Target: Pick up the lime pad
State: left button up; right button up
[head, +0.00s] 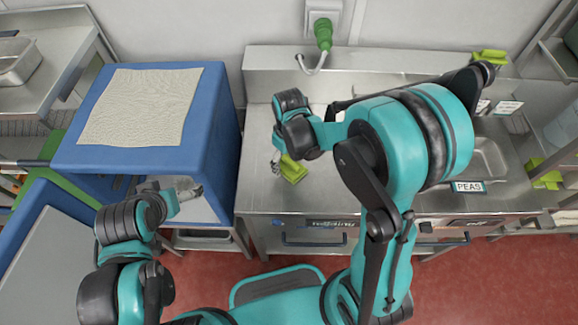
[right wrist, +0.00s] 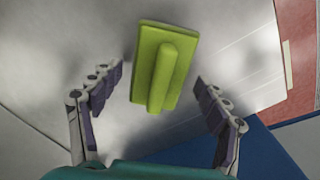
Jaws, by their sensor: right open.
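The lime pad (head: 292,168) lies on the steel counter, left of centre in the head view. In the right wrist view the lime pad (right wrist: 166,66) is a flat block with a raised grip bar, turned slightly. My right gripper (head: 279,160) is just above the counter at the pad, partly hidden by its own wrist. In the right wrist view my right gripper (right wrist: 158,80) is open, with one finger on each side of the pad and clear gaps to it. My left gripper (head: 194,191) is at the front of the blue box, small and unclear.
A blue box (head: 222,150) with a beige cloth (head: 140,106) on top stands left of the counter (head: 258,190). Other lime items (head: 490,56) and a sink (head: 487,160) with a PEAS label (head: 469,187) are to the right.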

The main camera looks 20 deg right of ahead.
jog(key=c, duration=1.4)
jog(key=shift+o, duration=0.2)
jog(key=shift+r, duration=0.1)
